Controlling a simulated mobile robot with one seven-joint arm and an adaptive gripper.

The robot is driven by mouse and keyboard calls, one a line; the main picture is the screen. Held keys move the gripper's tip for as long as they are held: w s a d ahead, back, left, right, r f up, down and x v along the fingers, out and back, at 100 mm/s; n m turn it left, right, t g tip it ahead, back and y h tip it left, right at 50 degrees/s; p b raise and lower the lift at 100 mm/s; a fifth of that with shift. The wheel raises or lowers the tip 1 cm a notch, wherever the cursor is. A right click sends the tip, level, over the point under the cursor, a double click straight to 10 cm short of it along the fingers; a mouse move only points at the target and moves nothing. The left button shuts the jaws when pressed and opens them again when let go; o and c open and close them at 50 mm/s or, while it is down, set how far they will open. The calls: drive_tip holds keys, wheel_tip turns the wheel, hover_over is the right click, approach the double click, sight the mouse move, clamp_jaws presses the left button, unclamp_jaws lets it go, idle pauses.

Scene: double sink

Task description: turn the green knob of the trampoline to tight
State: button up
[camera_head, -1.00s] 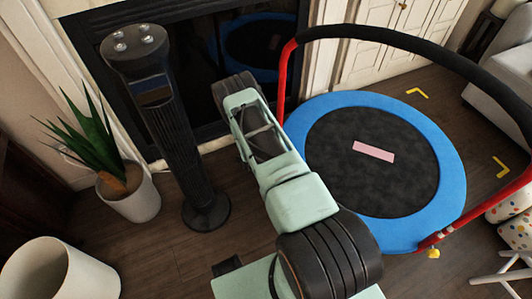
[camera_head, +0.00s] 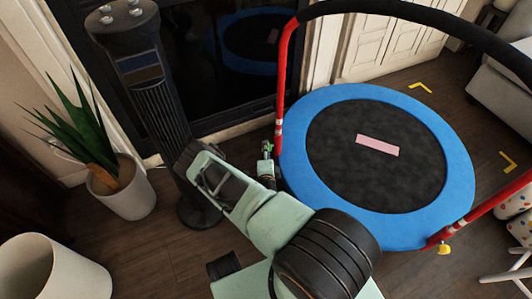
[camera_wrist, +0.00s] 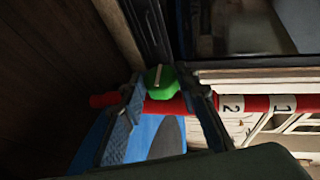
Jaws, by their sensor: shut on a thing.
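The trampoline (camera_head: 300,182) has a blue rim, a black mat and a red handlebar frame with a black padded top. Its green knob (camera_wrist: 160,82), with a pale line across the top, sits by the red post (camera_wrist: 256,103) in the wrist view. The post carries white bands marked 2 and 1. My gripper (camera_wrist: 163,98) has one finger on each side of the knob and is shut on it. In the head view my gripper (camera_head: 267,154) is at the left red post, with a speck of green at its tip. A yellow knob (camera_head: 443,249) is on the right post's foot.
A dark tower fan (camera_head: 160,95) stands left of my arm, close to it. A potted plant (camera_head: 125,195) and a white bin (camera_head: 55,270) are at the left. A dark glass fireplace front (camera_head: 215,65) is behind. A pink strip (camera_head: 378,145) lies on the mat.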

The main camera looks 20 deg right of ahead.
idle(0.5)
drive_tip(key=o, duration=1.2)
drive_tip(key=shift+c, duration=0.2)
wheel_tip(320, 180, up, 10)
drive_tip(key=shift+w+r, duration=0.1)
